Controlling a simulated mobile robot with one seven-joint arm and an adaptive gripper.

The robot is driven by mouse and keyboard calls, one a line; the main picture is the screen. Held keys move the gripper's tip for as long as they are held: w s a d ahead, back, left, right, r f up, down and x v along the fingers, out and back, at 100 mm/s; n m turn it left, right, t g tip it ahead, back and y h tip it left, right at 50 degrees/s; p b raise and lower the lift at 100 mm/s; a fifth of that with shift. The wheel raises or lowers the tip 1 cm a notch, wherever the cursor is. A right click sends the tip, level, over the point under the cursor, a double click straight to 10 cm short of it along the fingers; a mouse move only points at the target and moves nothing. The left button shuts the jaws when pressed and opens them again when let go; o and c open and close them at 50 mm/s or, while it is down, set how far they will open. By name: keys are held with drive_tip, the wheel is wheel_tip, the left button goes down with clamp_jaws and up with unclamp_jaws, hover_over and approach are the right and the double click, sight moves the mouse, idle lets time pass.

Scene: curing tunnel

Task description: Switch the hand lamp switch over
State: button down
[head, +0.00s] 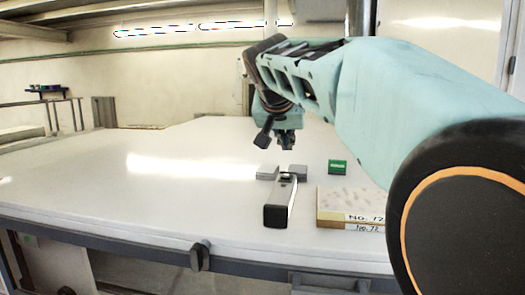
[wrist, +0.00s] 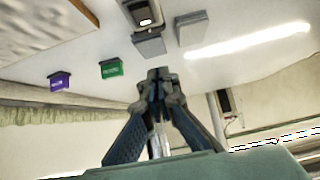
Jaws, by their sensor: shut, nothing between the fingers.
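The hand lamp (head: 279,205) lies on the white table in the head view, a long light body with a black near end. In the wrist view one end of the lamp (wrist: 141,14) shows at the top edge, with a pale patch framed in dark; I cannot tell for sure which part is the switch or how it is set. My gripper (head: 287,147) is above and beyond the lamp's far end, pointing down, apart from it. In the wrist view my gripper (wrist: 158,72) has its fingertips together, with nothing held.
Two grey blocks (head: 267,172) (head: 298,172) flank the lamp's far end. A green box (head: 337,166) stands to the right, and a board labelled "No. 72" (head: 335,217) lies nearer. The wrist view also shows a purple box (wrist: 59,81). The table's left side is clear.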

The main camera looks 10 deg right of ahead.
drive_tip(key=r+v, duration=0.1)
drive_tip(key=v, duration=0.6)
drive_tip(key=shift+d+r, duration=0.2)
drive_tip(key=shift+r, duration=0.15)
drive_tip(key=shift+w, duration=0.1)
